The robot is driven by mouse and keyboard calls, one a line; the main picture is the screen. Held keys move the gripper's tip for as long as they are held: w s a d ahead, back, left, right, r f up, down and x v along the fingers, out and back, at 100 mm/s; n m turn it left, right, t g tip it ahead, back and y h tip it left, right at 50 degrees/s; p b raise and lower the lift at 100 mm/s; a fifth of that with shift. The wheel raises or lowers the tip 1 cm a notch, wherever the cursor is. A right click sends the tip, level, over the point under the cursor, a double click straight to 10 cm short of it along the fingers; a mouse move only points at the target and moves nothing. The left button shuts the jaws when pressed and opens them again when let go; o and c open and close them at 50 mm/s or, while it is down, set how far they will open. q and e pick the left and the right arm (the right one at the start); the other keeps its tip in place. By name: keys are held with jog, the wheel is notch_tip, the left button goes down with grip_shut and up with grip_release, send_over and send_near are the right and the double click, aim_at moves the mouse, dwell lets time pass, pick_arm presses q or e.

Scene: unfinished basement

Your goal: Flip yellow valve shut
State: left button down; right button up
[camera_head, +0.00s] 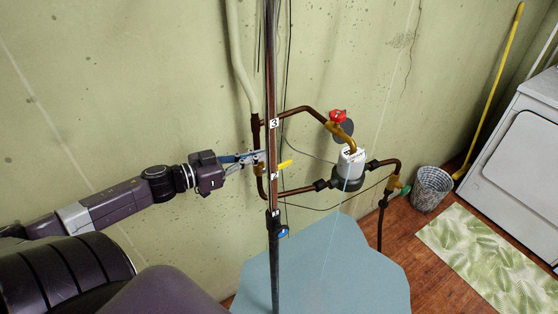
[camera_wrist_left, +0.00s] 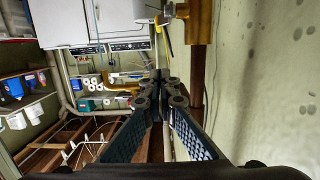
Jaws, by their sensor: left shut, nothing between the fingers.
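The yellow valve handle (camera_head: 285,164) sticks out to the right of a vertical copper pipe (camera_head: 272,100) in the head view, nearly level and tilted slightly up at its right end. My left gripper (camera_head: 261,157) is shut and empty, its tips just left of that pipe, close to the valve. I cannot tell whether the tips touch the pipe or valve. In the left wrist view the closed fingertips (camera_wrist_left: 161,88) meet at the centre, beside a brass fitting and copper pipe (camera_wrist_left: 197,75). The valve body is partly hidden behind the pipe and gripper. My right gripper is not in view.
A red valve (camera_head: 337,116) and a white-topped meter (camera_head: 350,164) sit on pipework to the right. A blue handle (camera_head: 282,234) is lower on the pipe. A wastebasket (camera_head: 431,188), yellow pole (camera_head: 495,85) and white appliance (camera_head: 520,150) stand further right. The wall at left is bare.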

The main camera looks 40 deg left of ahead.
aim_at(279, 166)
pick_arm(q)
jog(key=w+d+f, duration=0.1)
jog(key=w, duration=0.1)
jog(key=w+f, duration=0.1)
jog(key=w, duration=0.1)
jog(key=w+d+f, duration=0.1)
jog(key=w, duration=0.1)
jog(key=shift+w+d+p, duration=0.2)
jog(key=shift+d+p, duration=0.15)
jog(key=shift+f, duration=1)
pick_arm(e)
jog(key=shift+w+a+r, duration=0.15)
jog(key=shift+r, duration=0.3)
pick_arm(q)
jog(key=shift+f, duration=0.1)
